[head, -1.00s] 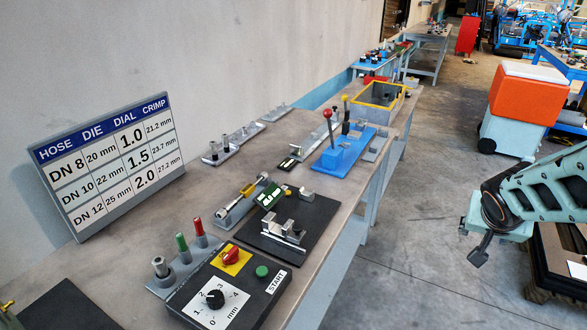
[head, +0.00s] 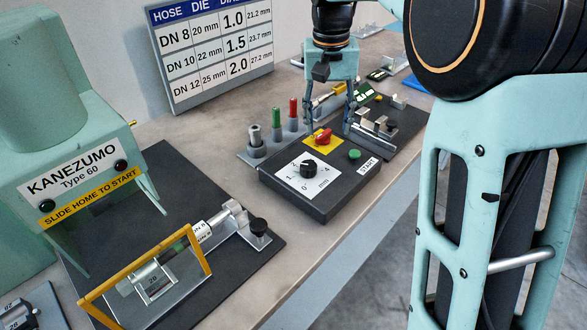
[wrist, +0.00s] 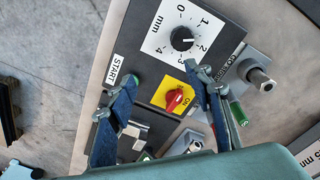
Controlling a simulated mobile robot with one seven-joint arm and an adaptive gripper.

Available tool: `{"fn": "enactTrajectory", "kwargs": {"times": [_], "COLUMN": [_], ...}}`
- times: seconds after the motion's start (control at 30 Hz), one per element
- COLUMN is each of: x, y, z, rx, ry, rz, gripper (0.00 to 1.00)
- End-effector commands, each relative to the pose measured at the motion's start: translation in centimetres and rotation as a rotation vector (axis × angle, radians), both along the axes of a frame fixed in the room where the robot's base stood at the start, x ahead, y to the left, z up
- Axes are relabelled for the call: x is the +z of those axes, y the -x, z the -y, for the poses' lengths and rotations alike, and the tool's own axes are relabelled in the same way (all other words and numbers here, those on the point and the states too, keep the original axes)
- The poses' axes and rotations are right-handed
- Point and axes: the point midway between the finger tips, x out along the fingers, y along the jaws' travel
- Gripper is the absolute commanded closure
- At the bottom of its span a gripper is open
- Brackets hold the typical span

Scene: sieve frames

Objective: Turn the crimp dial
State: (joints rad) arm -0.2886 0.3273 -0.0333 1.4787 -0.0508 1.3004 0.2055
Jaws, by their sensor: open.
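The crimp dial is a black knob (head: 309,168) on a white 0-to-4 mm scale plate on a dark control box (head: 325,208). In the wrist view the knob (wrist: 182,38) has a white mark facing the side of the 1 and 2; the exact reading is too small to tell. My gripper (head: 328,130) is open and empty above the far part of the box. In the wrist view its fingers (wrist: 160,75) straddle the red switch area, with the dial beyond the fingertips. Contact cannot be told.
The red switch (wrist: 175,98) sits on a yellow plate; the green START button (head: 354,154) is beside it. Capped posts (head: 278,116) stand behind the box. The chart (head: 218,52) lists dial 1.0, 1.5 and 2.0. The Kanezumo press (head: 75,150) and its yellow-framed guard (head: 208,250) stand left.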

Motion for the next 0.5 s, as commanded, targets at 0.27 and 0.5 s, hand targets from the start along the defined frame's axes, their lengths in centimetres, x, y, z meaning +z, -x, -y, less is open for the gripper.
{"fn": "enactTrajectory", "kwargs": {"times": [0.27, 0.5], "x": [-1.2, -5.5], "y": [1.0, 1.0], "z": [-3.2, -3.1], "rx": [0.061, 0.06], "ry": [-0.049, -0.047], "rz": [-0.056, -0.056], "gripper": [0.53, 0.53]}}
